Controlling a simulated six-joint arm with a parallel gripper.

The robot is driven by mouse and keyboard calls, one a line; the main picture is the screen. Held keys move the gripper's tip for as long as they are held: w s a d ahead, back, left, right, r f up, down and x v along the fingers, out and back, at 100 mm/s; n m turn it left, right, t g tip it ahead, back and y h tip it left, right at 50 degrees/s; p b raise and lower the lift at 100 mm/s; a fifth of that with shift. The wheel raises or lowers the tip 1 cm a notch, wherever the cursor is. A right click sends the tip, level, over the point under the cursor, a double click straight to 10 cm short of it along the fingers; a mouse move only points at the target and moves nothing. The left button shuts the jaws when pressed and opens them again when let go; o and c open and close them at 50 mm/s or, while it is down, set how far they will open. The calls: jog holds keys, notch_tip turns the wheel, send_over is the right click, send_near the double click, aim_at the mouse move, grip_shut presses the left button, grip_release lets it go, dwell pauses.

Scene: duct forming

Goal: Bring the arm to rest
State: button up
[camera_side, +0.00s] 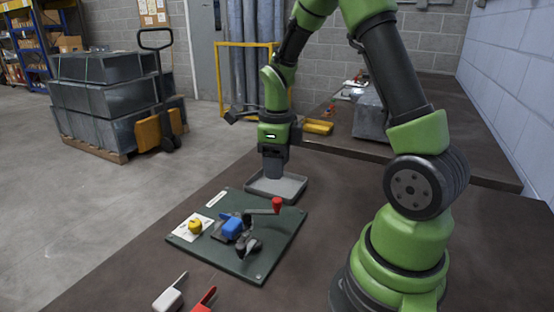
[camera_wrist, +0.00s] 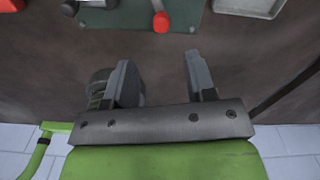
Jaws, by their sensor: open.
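My gripper (camera_side: 272,176) hangs pointing down in the side view, its tip overlapping the grey tray (camera_side: 297,190) in the picture. In the wrist view my gripper (camera_wrist: 158,62) shows two dark fingers standing apart. Nothing is between them except the dark table top behind. The height above the table is hard to tell. The red knob also shows in the wrist view (camera_wrist: 161,22), near the top edge.
A white-handled tool (camera_side: 168,299) and a red-handled one (camera_side: 205,300) lie at the table's front edge. A grey metal box (camera_side: 371,122) stands on the bench behind. A pallet truck (camera_side: 160,125) with stacked metal (camera_side: 105,98) stands on the floor. The table around the board is mostly clear.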

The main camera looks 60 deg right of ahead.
jog(key=shift+r, duration=0.35)
jog(key=s+a+r+n+t+y, duration=0.1)
jog(key=s+a+r+n+t, duration=0.2)
jog(key=n, duration=1.1)
jog(key=s+a+r+n+t+y, duration=0.1)
jog(key=s+a+r+n+t, duration=0.3)
jog(key=s+a+r+n, duration=0.4)
jog(key=a+r+n, duration=0.3)
jog(key=r+n, duration=0.1)
jog(key=n, duration=0.3)
jog(key=shift+a, duration=0.3)
